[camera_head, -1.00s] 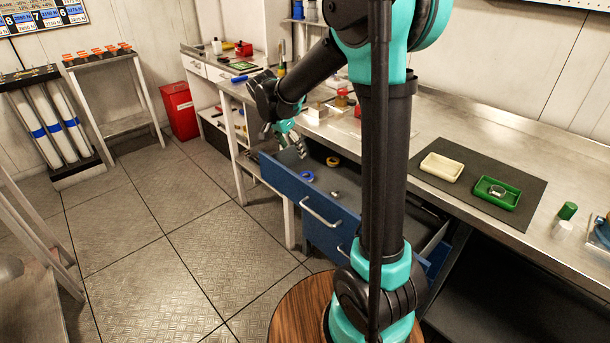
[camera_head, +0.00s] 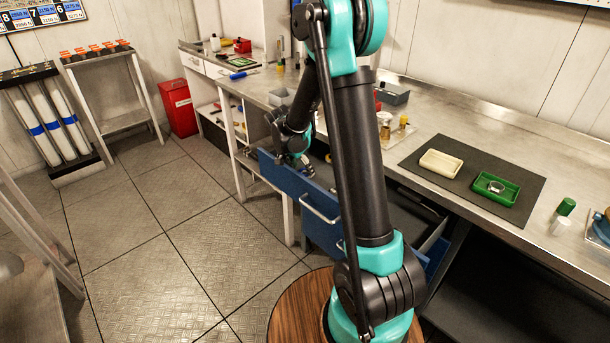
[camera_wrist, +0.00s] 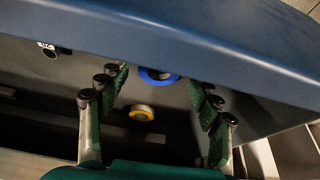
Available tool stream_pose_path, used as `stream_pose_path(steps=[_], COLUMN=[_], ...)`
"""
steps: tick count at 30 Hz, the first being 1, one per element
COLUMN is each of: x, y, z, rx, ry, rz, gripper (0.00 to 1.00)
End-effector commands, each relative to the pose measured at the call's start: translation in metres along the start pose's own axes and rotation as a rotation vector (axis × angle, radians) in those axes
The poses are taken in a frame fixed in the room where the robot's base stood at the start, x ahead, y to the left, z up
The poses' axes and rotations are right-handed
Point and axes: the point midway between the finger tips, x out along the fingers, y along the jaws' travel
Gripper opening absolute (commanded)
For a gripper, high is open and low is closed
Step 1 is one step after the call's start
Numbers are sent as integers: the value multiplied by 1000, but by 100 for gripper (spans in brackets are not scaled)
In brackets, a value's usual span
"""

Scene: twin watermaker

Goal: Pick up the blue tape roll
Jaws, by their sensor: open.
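The blue tape roll (camera_wrist: 145,76) lies flat on the floor of the open blue drawer (camera_head: 283,178), close to the drawer's front wall. In the wrist view it lies between the lines of my gripper's fingers, near the front wall. My gripper (camera_wrist: 160,84) is open and empty, with one finger on each side and the roll beyond the fingertips. In the head view my gripper (camera_head: 304,168) reaches down into the drawer, and the blue roll is hidden there behind my arm and gripper.
A yellow tape roll (camera_wrist: 141,113) lies in the drawer beside the blue one. A small dark cylinder with a pale label (camera_wrist: 50,50) lies near the front wall at left. The drawer front (camera_wrist: 200,45) rises close to my fingers. The steel bench (camera_head: 440,130) stands behind.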

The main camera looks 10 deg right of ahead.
Motion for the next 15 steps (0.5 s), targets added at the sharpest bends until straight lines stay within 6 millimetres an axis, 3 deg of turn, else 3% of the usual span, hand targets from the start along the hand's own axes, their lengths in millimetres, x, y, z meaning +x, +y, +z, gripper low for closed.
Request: stream_pose_path(steps=[5, 13, 15], x=[16, 18, 18], y=[0, 0, 0], z=[0, 0, 0], rx=[0, 0, 0], ry=[0, 0, 0], rz=[0, 0, 0], gripper=[64, 64, 56])
